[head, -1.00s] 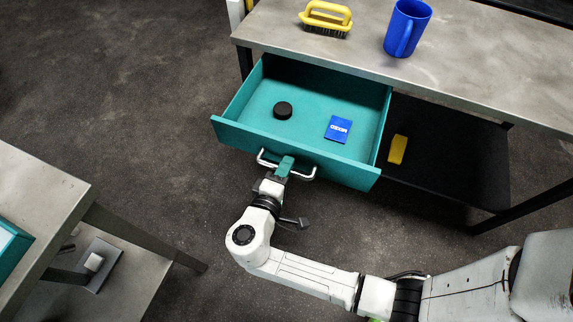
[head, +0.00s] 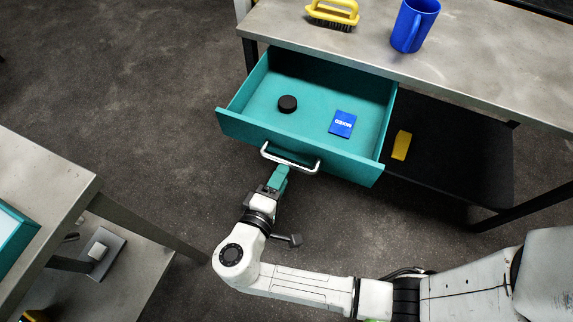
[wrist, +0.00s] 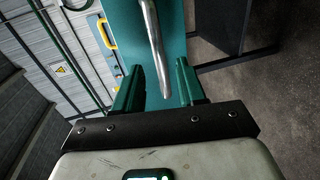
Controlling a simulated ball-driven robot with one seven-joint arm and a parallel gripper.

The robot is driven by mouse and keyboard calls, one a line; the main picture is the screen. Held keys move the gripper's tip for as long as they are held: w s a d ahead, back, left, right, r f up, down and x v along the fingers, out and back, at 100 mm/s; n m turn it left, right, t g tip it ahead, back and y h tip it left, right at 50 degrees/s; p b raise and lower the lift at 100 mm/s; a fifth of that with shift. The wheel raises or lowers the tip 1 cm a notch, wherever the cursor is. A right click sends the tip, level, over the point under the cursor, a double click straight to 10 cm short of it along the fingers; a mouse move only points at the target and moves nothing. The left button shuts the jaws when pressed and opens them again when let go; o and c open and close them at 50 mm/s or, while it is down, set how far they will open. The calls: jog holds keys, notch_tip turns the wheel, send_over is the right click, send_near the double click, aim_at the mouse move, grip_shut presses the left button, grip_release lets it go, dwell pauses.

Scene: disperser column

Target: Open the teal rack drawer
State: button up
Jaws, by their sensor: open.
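The teal rack drawer (head: 262,138) stands pulled out from under the grey worktop, its inside in plain view. A black round puck (head: 288,104) and a blue card (head: 342,123) lie on its floor. A silver bar handle (head: 290,160) is on its front, and it also shows in the wrist view (wrist: 156,48). My gripper (head: 282,172), with teal fingers, is just in front of the handle and apart from it. In the wrist view my gripper (wrist: 158,85) has its fingers spread, with the handle's end seen between them and nothing held.
A yellow brush (head: 333,14) and a blue mug (head: 413,25) stand on the worktop (head: 470,75). A yellow block (head: 401,145) lies on the dark lower shelf (head: 450,160). Another grey table (head: 40,185) is at the left. The floor between is clear.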

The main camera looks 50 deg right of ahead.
jog(key=v, duration=0.5)
dwell(0.6)
